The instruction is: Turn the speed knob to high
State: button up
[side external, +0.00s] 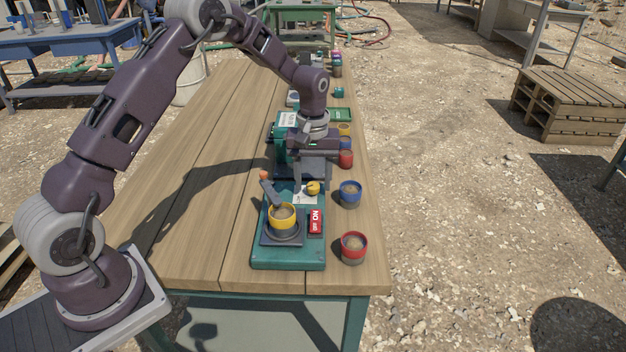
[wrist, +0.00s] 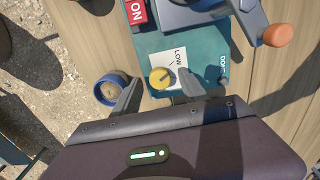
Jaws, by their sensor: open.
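The yellow speed knob (side external: 313,188) sits on a white label on the teal base of the machine (side external: 262,250). In the wrist view the knob (wrist: 160,78) is beside the word "LOW"; the rest of the label's wording is hidden or too small to read. My gripper (side external: 311,181) is open and points down over the knob. In the wrist view the two fingers of my gripper (wrist: 160,84) are spread, one on each side of the knob, with visible gaps. I cannot tell how far the fingertips are above the base.
A yellow cup (side external: 283,216) sits on the machine's plate, near an orange-tipped lever (side external: 267,187) and a red ON/OFF switch (side external: 316,222). A blue cup (side external: 350,193) and a red cup (side external: 353,247) stand to the right. The table's left side (side external: 180,230) is clear.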

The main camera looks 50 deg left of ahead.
jog(key=shift+f, duration=0.15)
jog(key=shift+c, duration=0.2)
grip_shut()
jog(key=shift+m, duration=0.4)
jog(key=m, duration=0.4)
jog(key=shift+m, duration=0.4)
jog(key=m, duration=0.6)
jog(key=shift+m, duration=0.3)
jog(key=shift+o, duration=0.2)
grip_release()
